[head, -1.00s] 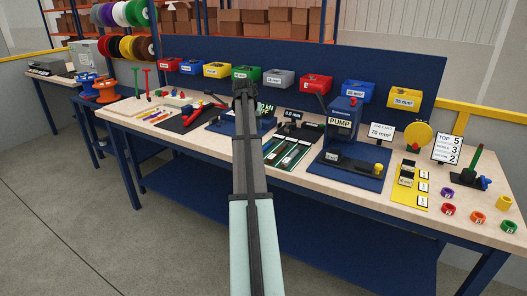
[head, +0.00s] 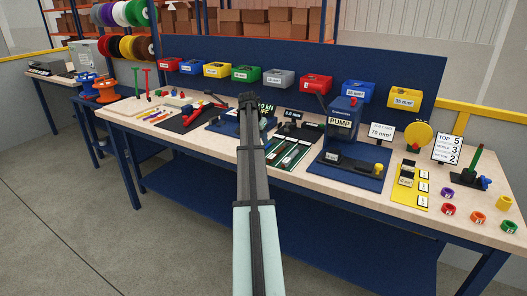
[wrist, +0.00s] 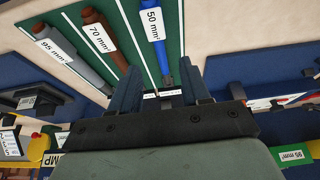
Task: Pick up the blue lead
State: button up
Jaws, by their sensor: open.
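The blue lead (wrist: 153,30), labelled 50 mm², lies in a slot of a green board (wrist: 178,25) in the wrist view. A brown lead (wrist: 104,37) labelled 70 mm² and a grey lead (wrist: 70,55) labelled 95 mm² lie to its left. My gripper (wrist: 160,70) is open, and the near end of the blue lead shows between its two fingers. I cannot tell whether they touch it. In the head view my gripper (head: 247,100) is over the bench, left of the green board (head: 286,153); my arm hides part of the area.
The wooden bench (head: 230,152) is crowded. A blue pump (head: 341,122) stands right of the board, and a tool with red handles (head: 195,115) lies to the left. Several coloured bins (head: 280,78) hang on the blue back panel.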

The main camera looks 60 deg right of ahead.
aim_at(266, 147)
jog(key=shift+x, duration=3.2)
jog(key=shift+d, duration=0.2)
jog(key=shift+c, duration=0.2)
jog(key=shift+r, duration=0.1)
grip_shut()
